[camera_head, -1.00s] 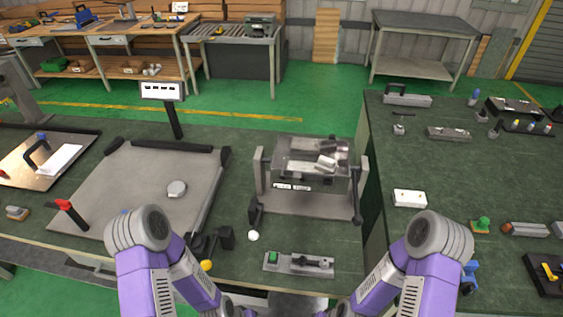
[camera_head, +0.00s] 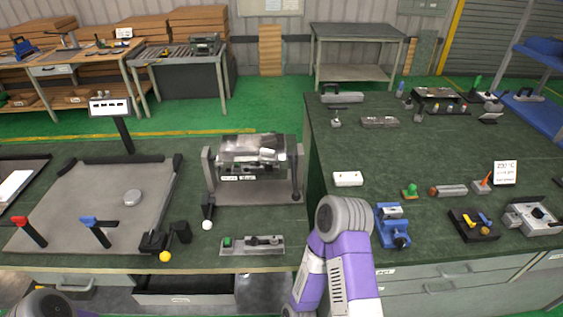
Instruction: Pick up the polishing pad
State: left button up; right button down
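I cannot tell for sure which thing is the polishing pad. A round grey disc (camera_head: 132,197) lies on the flat grey plate (camera_head: 70,215) at the left. A small white block (camera_head: 348,178) lies on the right bench near its left edge. Neither is touched by an arm. The elbow of my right arm stands in front of the right bench, and a bit of my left arm shows in the lower left corner. Both grippers are out of view.
A metal machine (camera_head: 250,165) stands mid-bench, with a small control box (camera_head: 252,245) in front. A blue vise (camera_head: 392,227), a green-knobbed piece (camera_head: 410,191), a black tray (camera_head: 474,224) and a sign (camera_head: 505,172) crowd the right bench. A drawer (camera_head: 184,287) below hangs open.

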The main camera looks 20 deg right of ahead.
aim_at(266, 154)
jog(key=z, duration=0.65)
jog(key=i, duration=0.4)
jog(key=z, duration=0.05)
